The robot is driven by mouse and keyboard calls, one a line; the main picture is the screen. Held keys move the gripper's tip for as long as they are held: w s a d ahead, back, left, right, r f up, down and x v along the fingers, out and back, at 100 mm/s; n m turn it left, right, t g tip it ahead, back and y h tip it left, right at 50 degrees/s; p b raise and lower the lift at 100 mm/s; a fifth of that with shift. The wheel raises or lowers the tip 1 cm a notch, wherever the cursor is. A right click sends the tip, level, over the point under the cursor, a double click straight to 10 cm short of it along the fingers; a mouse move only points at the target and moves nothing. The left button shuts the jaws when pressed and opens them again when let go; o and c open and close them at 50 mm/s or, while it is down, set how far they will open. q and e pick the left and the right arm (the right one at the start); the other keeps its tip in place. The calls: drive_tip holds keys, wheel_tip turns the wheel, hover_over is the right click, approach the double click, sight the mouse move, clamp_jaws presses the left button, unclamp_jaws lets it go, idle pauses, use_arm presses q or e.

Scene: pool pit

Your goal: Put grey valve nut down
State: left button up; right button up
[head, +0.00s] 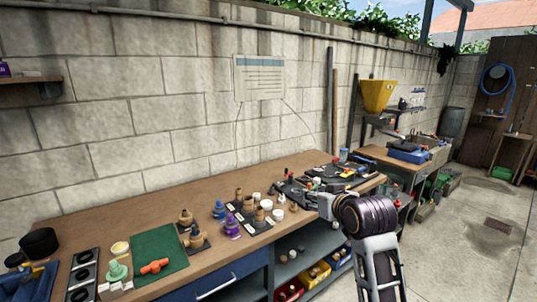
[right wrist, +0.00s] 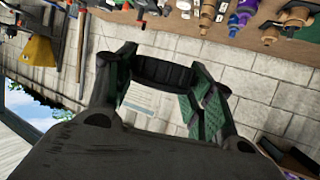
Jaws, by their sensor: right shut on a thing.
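My right gripper (right wrist: 165,72) shows in the right wrist view with its two green-padded fingers apart. A dark, curved piece spans between them; I take it to be the grey valve nut (right wrist: 165,76), held, though its full shape is hidden. In the head view my right arm reaches up from the lower right to the front edge of the workbench (head: 120,226). My left gripper is not in view.
The bench holds a green mat (head: 158,250) with an orange part (head: 154,266), several brown and purple fittings, and a dark tool tray (head: 290,190). Crowded small parts leave bare wood mainly along the back. A yellow funnel (head: 378,96) hangs farther right.

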drive_tip(key=s+d+f+m+h, duration=0.1)
drive_tip(key=s+d+f, duration=0.15)
drive_tip(key=f, duration=0.65)
drive_tip(key=s+d+f+m+h, duration=0.1)
drive_tip(key=d+f, duration=0.3)
drive_tip(key=f, duration=0.4)
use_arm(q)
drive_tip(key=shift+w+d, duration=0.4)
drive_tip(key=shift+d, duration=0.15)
use_arm(e)
drive_tip(key=s+d+f, duration=0.1)
drive_tip(key=s+f, duration=0.8)
drive_tip(key=f, duration=0.5)
drive_tip(key=shift+s+f+h, duration=0.2)
drive_tip(key=shift+f+h, duration=0.1)
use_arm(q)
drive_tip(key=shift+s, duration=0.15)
